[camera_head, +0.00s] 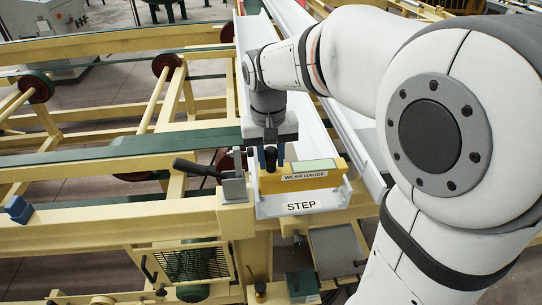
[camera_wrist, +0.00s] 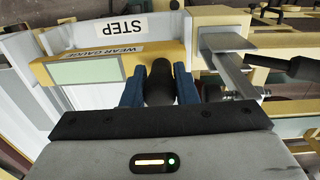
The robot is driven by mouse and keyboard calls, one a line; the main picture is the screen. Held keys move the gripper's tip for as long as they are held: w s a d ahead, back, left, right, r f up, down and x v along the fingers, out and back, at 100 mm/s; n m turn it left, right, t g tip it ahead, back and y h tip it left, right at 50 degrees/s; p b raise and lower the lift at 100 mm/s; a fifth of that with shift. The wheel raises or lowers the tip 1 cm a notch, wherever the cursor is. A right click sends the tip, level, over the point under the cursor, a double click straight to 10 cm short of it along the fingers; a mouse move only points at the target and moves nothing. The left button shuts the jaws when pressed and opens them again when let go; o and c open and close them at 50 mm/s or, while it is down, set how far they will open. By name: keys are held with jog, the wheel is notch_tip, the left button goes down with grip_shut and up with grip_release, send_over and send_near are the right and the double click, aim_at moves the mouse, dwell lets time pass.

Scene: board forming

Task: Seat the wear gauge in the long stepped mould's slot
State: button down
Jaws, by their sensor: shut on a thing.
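The wear gauge (camera_head: 325,177) is a yellow block with a pale green top panel and a "WEAR GAUGE" label. It lies across the near end of the long white mould (camera_head: 268,208) labelled "STEP". In the wrist view, the gauge (camera_wrist: 150,54) shows beside the mould (camera_wrist: 165,27). My gripper (camera_head: 271,160) is above the gauge's left part, its blue fingers shut on the gauge's dark upright knob. The wrist view shows the fingers (camera_wrist: 160,84) on both sides of the knob. The slot is hidden under the gauge, and I cannot tell how deep the gauge sits.
A grey clamp with a black lever (camera_head: 196,170) stands close left of the mould's end. It also shows in the wrist view (camera_wrist: 230,65). A second pale channel (camera_head: 352,140) runs alongside at the right. Yellow frame rails (camera_head: 110,235) lie at the left, with a blue block (camera_head: 18,209).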

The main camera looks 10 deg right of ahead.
jog(key=shift+f+b, duration=0.9)
jog(key=shift+f, duration=0.35)
jog(key=c, duration=1.1)
grip_release()
jog(key=shift+d, duration=0.1)
jog(key=shift+o, duration=0.2)
notch_tip(320, 180, up, 8)
jog(key=s+d+f+t, duration=0.1)
jog(key=s+d+f, duration=0.2)
jog(key=s, duration=0.4)
jog(key=s+d+f+t, duration=0.2)
jog(key=s+d+f, duration=0.2)
jog(key=s+f, duration=0.2)
jog(key=shift+s+f+y, duration=0.25)
jog(key=shift+s+y, duration=0.05)
jog(key=shift+s, duration=0.15)
